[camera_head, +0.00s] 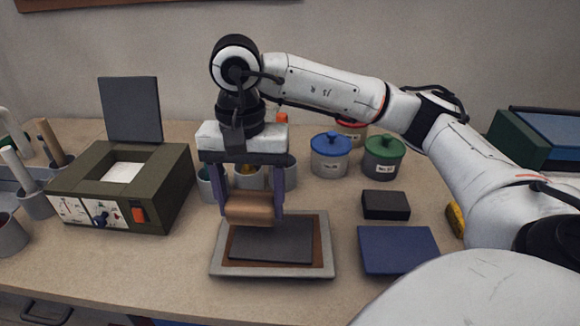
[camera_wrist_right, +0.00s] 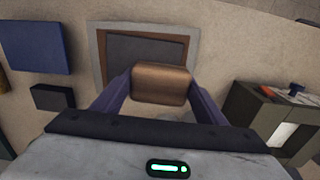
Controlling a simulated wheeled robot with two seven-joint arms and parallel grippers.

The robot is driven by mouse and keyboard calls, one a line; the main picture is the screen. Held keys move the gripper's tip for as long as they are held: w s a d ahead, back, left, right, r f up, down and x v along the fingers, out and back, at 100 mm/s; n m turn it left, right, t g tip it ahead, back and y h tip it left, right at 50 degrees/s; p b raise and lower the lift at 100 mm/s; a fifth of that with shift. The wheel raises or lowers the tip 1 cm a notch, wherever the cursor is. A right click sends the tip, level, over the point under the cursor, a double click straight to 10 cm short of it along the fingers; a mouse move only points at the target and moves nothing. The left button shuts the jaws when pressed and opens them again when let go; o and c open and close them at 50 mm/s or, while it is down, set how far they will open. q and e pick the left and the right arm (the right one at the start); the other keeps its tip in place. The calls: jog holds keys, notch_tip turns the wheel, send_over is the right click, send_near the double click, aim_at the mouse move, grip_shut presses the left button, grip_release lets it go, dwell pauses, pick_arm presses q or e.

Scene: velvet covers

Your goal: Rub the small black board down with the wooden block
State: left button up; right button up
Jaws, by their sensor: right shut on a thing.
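The small black board (camera_head: 273,242) lies flat on a brown sheet inside a grey-rimmed tray (camera_head: 328,262). It also shows in the right wrist view (camera_wrist_right: 147,47). My right gripper (camera_head: 248,208) is shut on the wooden block (camera_head: 250,208), a brown rounded piece held crosswise between the two fingers. In the right wrist view the block (camera_wrist_right: 161,84) covers the near edge of the board. The block is over the back part of the board; I cannot tell whether it touches it. My left gripper is not in view.
An olive box (camera_head: 130,190) with a raised dark lid stands left of the tray. A blue slab (camera_head: 398,250) and a small black block (camera_head: 386,205) lie to the right. Lidded pots, blue (camera_head: 331,153) and green (camera_head: 384,156), stand behind. The table's front strip is clear.

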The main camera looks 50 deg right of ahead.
jog(key=shift+r+p, duration=0.8)
jog(key=shift+r, duration=0.85)
jog(key=shift+f, duration=0.1)
